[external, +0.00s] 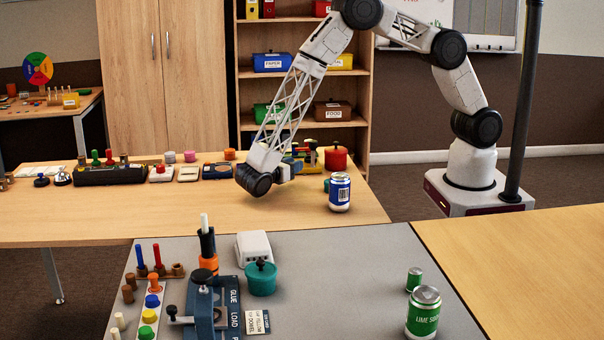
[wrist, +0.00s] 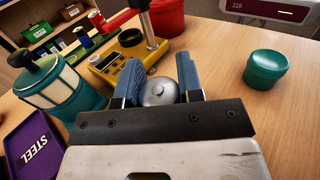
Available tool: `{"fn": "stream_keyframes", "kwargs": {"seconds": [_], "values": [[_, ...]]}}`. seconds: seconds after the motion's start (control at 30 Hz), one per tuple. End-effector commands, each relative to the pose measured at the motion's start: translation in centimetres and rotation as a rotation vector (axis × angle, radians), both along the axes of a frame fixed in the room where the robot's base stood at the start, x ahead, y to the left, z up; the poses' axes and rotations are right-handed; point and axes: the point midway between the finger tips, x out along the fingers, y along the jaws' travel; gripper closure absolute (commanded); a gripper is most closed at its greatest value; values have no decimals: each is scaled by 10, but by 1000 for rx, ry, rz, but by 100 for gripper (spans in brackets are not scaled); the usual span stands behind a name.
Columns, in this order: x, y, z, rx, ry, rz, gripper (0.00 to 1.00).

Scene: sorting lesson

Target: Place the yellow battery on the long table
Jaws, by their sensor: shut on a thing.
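My gripper (wrist: 159,88) has blue fingers closed around a silver-ended cylinder (wrist: 157,93) with a small raised nub, like a battery end. Its side is hidden, so I cannot confirm that it is yellow. In the external view my gripper (external: 294,166) is low over the right part of the long wooden table (external: 200,215). The held piece cannot be made out there. The table also shows in the wrist view (wrist: 225,65). How far the cylinder is from the tabletop is unclear.
A teal tub (wrist: 266,67) is to the right in the wrist view. A blue-white can (external: 340,192) stands near the table's right end. The front middle is clear.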

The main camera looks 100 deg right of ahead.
Motion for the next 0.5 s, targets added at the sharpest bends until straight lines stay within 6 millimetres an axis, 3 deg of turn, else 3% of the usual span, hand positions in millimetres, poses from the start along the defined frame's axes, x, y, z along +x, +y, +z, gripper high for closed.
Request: {"fn": "stream_keyframes", "kwargs": {"seconds": [0.5], "values": [[37, -34, 3, 0, 0, 344, 93]]}}
